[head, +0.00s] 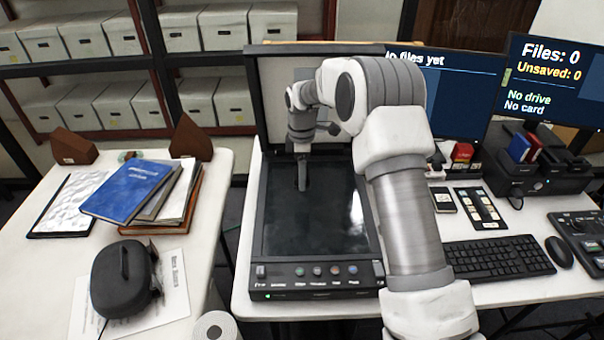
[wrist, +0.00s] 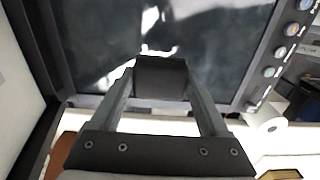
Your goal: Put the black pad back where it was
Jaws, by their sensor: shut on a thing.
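The black pad (wrist: 160,78) is a small dark block between my fingertips in the wrist view. My gripper (head: 302,184) is shut on it and points down over the dark glass of the open flatbed scanner (head: 285,228). In the head view the pad is hard to tell from my dark fingertips, and I cannot tell whether it touches the glass. The scanner's lid (head: 276,92) stands raised at the back, partly hidden by my arm. The glass (wrist: 222,45) shows bright reflections in the wrist view.
Left of the scanner, a white table (head: 215,170) holds a blue book (head: 130,190) on a stack, a black case (head: 122,280) and papers. A keyboard (head: 498,258), card tray (head: 480,208), dock (head: 535,165) and monitors (head: 560,85) stand right. A paper roll (head: 213,328) is in front.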

